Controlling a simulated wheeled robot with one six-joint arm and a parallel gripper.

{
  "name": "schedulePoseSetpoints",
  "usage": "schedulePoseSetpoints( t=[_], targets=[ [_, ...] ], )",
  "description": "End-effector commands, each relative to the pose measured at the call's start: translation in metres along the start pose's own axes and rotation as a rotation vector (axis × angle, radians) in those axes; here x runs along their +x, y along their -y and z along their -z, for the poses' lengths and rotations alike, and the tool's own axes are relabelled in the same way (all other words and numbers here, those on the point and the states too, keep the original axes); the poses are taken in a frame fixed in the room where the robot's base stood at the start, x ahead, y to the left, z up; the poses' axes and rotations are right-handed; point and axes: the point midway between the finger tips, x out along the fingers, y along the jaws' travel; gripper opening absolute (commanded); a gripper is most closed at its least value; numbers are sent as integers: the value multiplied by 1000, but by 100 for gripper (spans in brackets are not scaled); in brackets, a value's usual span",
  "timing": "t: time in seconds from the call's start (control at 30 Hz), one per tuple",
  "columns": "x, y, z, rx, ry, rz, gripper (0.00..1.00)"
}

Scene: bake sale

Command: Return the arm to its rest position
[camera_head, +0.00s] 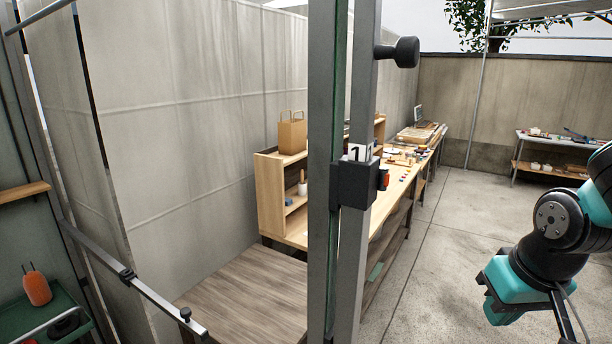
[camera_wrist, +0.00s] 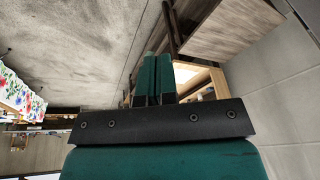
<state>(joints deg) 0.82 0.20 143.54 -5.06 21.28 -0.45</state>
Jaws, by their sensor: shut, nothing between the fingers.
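My gripper (camera_wrist: 153,80) shows in the wrist view with its two green fingers together, shut and empty. The wrist view looks tilted, with the floor and wooden furniture beyond the fingers. In the head view, part of my arm shows at the right edge, bent, in black and teal. The gripper itself is out of the head view. Nothing is seen touching the fingers.
A metal post (camera_head: 352,240) with a clamp stands close in front, partly hiding a long wooden workbench (camera_head: 408,180). A low wooden surface (camera_head: 245,290) lies at lower left. A side table (camera_head: 560,140) stands far right. The concrete floor (camera_head: 470,215) between is clear.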

Motion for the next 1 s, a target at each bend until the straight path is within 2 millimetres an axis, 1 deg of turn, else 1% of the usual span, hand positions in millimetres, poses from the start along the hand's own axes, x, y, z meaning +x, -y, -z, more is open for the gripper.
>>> schedulePoseSetpoints(
  t=[0.03, 0.07, 0.1, 0.27, 0.37, 0.47, 0.5, 0.6, 0.73, 0.83, 1.0],
  targets=[
    [5, -11, -17, 17, 27, -52, 0],
    [7, -18, -26, 27, 40, -85, 0],
    [19, -9, -29, 6, 35, -59, 0],
    [37, 28, -45, -89, 51, 47, 0],
    [48, 52, -60, -162, 67, 115, 0],
    [58, 77, -80, -256, 88, 190, 0],
    [62, 87, -90, -296, 97, 219, 0],
    [68, 107, -112, -394, 120, 281, 0],
    [69, 122, -133, -484, 143, 332, 0],
    [67, 127, -141, -519, 151, 351, 0],
    [64, 128, -142, -530, 156, 356, 0]
  ],
)
